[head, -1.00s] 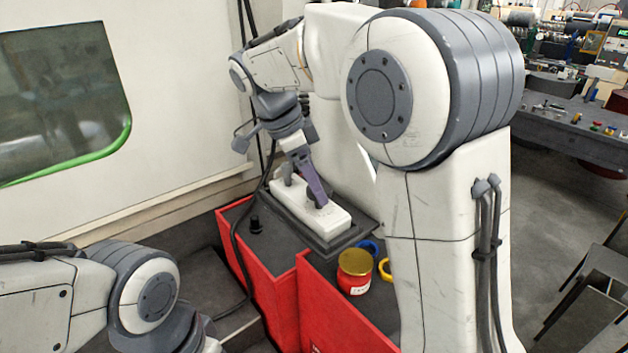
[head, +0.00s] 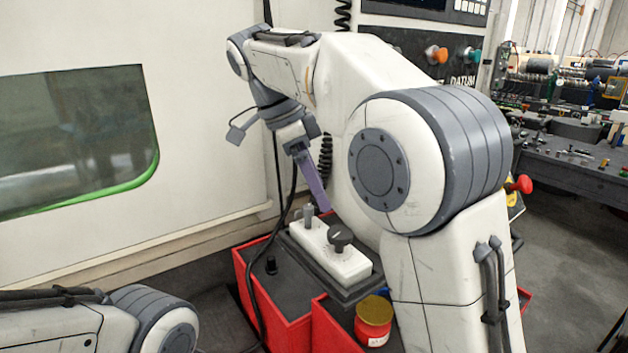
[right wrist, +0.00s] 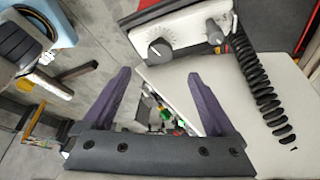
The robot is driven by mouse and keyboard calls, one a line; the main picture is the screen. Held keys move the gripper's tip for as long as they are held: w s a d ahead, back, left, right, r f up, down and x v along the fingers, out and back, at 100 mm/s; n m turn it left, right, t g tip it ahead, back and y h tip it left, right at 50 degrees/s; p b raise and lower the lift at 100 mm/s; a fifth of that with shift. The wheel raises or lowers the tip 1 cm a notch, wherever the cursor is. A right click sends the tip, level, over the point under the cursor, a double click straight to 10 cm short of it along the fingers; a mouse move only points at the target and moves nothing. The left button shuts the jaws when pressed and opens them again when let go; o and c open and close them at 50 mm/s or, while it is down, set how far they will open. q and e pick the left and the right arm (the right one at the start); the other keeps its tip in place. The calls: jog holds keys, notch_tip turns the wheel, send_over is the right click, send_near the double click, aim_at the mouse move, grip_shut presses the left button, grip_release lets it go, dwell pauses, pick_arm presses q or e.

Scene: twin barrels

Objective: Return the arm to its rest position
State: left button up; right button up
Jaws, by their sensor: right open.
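My right arm reaches over from the right in the head view. My right gripper (head: 320,205), with purple fingers, hangs above a white control box (head: 346,266) and is apart from it. In the right wrist view the gripper (right wrist: 160,76) has its two fingers spread wide with nothing held between them. The box carries a dark round dial (head: 340,236) and a grey knob (head: 308,214); the dial also shows in the right wrist view (right wrist: 160,50). My left arm shows only in part at the lower left; its gripper is out of view.
The control box sits on a dark plate over red bins (head: 284,335). A gold-lidded red jar (head: 374,312) stands in front. A machine wall with a green-edged window (head: 75,140) is at left. A black coiled cable (right wrist: 255,90) runs nearby. A workbench (head: 580,170) stands at right.

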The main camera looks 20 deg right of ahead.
jog(key=shift+a+r, duration=0.25)
jog(key=shift+r, duration=0.25)
jog(key=s+a+f+n+y+b, duration=0.2)
jog(key=s+a+f+n+b, duration=0.1)
jog(key=s+f+n, duration=0.9)
jog(key=s+a+f+n+y+b, duration=0.3)
jog(key=s+a+f+n, duration=0.3)
jog(key=s+f+n, duration=0.6)
notch_tip(320, 180, down, 5)
jog(key=n+b, duration=0.1)
jog(key=n, duration=0.2)
jog(key=shift+s+a+t, duration=0.15)
jog(key=shift+s+t, duration=0.15)
jog(key=shift+s, duration=0.1)
jog(key=shift+f, duration=0.1)
dwell(2.0)
